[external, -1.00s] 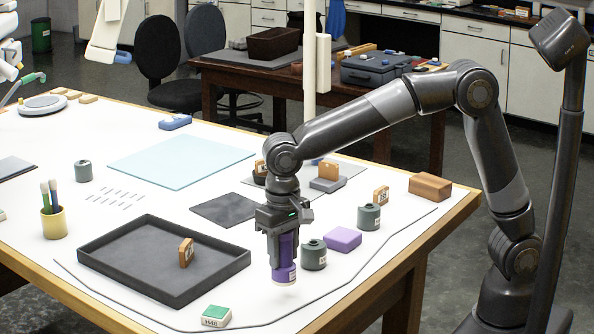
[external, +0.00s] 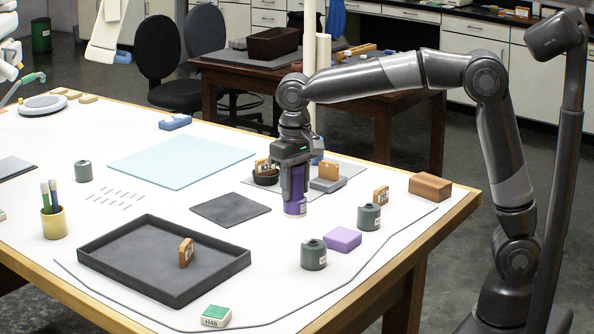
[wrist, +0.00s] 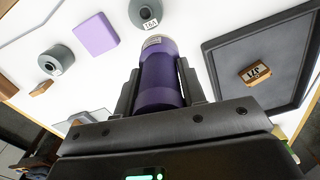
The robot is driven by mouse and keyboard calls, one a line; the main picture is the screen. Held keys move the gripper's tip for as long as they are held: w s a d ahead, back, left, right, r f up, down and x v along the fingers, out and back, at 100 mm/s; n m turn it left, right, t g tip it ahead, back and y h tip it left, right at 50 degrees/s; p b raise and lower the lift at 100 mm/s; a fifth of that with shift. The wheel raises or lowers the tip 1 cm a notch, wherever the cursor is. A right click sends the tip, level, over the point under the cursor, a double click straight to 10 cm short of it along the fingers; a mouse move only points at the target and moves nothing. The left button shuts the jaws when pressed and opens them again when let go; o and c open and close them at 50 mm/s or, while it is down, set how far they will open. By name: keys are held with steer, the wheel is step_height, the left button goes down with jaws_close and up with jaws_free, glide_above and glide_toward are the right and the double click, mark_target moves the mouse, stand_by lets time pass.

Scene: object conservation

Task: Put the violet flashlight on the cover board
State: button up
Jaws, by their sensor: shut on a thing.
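The violet flashlight (external: 295,208) hangs upright in my gripper (external: 294,194), whose fingers are shut on its sides. In the wrist view the flashlight (wrist: 160,75) lies between the two fingers, its pale labelled end outward. In the external view it is in front of a grey board (external: 350,172) and right of a dark square board (external: 230,210). A large pale blue board (external: 180,161) lies farther back left. No board bears a readable name, so I cannot tell which is the cover board. The flashlight's height above the table is unclear.
Green-grey cylinders (external: 314,256) (external: 369,218) and a violet block (external: 342,239) stand nearer. A black tray (external: 110,259) holds an orange tag (external: 186,253). The dark square and pale blue boards look bare.

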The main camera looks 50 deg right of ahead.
steer(key=w+d, duration=0.9)
steer(key=d, duration=0.3)
steer(key=w+d, duration=1)
steer(key=d, duration=0.3)
glide_toward(255, 210)
steer(key=shift+f, duration=1.2)
steer(key=o, duration=1.1)
steer(key=shift+f, duration=0.15)
